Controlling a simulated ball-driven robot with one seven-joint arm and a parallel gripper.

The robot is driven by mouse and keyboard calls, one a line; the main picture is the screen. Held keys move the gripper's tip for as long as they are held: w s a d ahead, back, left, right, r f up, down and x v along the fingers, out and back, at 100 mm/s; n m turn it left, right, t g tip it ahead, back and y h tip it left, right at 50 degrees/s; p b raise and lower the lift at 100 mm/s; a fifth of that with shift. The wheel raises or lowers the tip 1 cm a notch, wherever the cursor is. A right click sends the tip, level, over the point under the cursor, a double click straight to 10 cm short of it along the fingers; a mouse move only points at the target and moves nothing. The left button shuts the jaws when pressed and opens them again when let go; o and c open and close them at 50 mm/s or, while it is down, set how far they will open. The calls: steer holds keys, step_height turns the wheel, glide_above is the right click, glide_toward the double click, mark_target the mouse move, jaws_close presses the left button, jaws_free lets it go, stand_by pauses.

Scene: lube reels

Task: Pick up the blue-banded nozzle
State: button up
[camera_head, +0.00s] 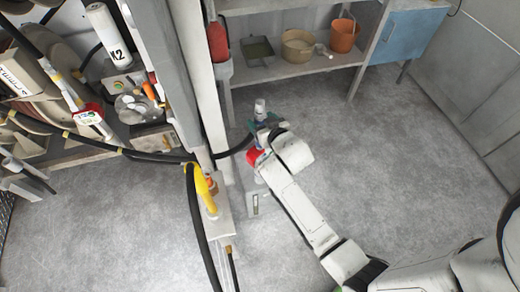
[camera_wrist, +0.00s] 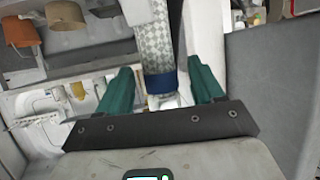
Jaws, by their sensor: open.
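My gripper (camera_wrist: 160,70) is open in the wrist view, with one green finger on each side. A dark blue band (camera_wrist: 161,82) lies between the fingers, with visible gaps on both sides. It is around a grey, checker-patterned cylindrical body (camera_wrist: 154,40), which runs upward out of the picture. A pale end below the band is partly hidden by my gripper's dark bar. In the head view my gripper (camera_head: 262,124) is beside the post, at a small grey-white upright piece (camera_head: 260,106). The band cannot be made out clearly there.
A yellow-handled nozzle (camera_head: 206,190) hangs on the post (camera_head: 196,80) with a black hose. Shelves (camera_head: 290,70) behind hold an orange bucket (camera_head: 344,36), a tan basin (camera_head: 297,46) and a tray. Reels and a cluttered bench stand at left. The floor at right is clear.

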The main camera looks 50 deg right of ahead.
steer(key=shift+x, duration=0.8)
jaws_close()
steer(key=shift+w+r, duration=0.1)
stand_by(0.8)
